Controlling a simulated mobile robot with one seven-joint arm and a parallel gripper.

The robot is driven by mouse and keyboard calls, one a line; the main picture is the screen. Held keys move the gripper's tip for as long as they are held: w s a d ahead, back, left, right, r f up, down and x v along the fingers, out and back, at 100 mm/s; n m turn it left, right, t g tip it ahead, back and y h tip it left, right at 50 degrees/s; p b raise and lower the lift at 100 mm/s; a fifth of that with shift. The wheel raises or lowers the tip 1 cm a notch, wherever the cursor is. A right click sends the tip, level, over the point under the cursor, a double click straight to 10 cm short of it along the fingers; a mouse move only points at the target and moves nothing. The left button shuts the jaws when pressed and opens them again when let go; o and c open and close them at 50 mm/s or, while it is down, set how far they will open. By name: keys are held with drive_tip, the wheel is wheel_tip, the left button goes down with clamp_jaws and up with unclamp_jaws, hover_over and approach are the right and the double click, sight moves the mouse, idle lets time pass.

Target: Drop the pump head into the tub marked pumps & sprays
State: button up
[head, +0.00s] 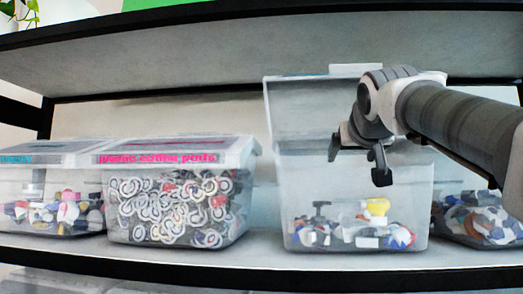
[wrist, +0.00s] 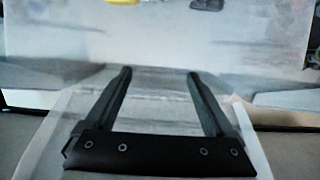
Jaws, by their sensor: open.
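A clear tub (head: 300,180) with its lid raised (head: 312,105) stands on the shelf. I cannot read any marking on it. Inside lie a yellow piece (head: 377,206), a dark pump-like piece (head: 320,210) and several white, red and blue pieces. I cannot tell which one is the pump head. My gripper (head: 357,163) is above the open tub, in front of the lid. In the wrist view my gripper (wrist: 158,75) has its fingers wide apart with nothing between them. The yellow piece (wrist: 120,2) and a dark piece (wrist: 207,4) show at that view's top edge.
A lidded tub with a pink label (head: 160,158), full of ring-shaped pieces, stands to the left. Another lidded tub (head: 40,160) is at the far left. A tub (head: 480,225) at the right is partly hidden. An upper shelf (head: 220,50) hangs close above my arm.

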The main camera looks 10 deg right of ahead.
drive_tip(key=b+v, duration=0.3)
drive_tip(key=v, duration=1.4)
drive_tip(key=shift+b, duration=0.3)
drive_tip(key=shift+f, duration=0.1)
drive_tip(key=w+a+f+n+g+y+b, duration=0.1)
drive_tip(key=a+f+g, duration=0.15)
drive_tip(key=f, duration=1.15)
drive_tip(key=w+a+f+n+g+y+b, duration=0.1)
drive_tip(key=a+f+n+g+y, duration=0.15)
drive_tip(key=f, duration=1.15)
drive_tip(key=s+a+f+g, duration=0.2)
drive_tip(key=s+f, duration=0.2)
drive_tip(key=f, duration=1)
drive_tip(key=s+a+f+g+b, duration=0.1)
drive_tip(key=s+f, duration=0.4)
drive_tip(key=f, duration=0.9)
drive_tip(key=shift+a+g+y, duration=0.35)
drive_tip(key=shift+a+g, duration=0.15)
drive_tip(key=shift+g, duration=0.2)
drive_tip(key=shift+r, duration=0.1)
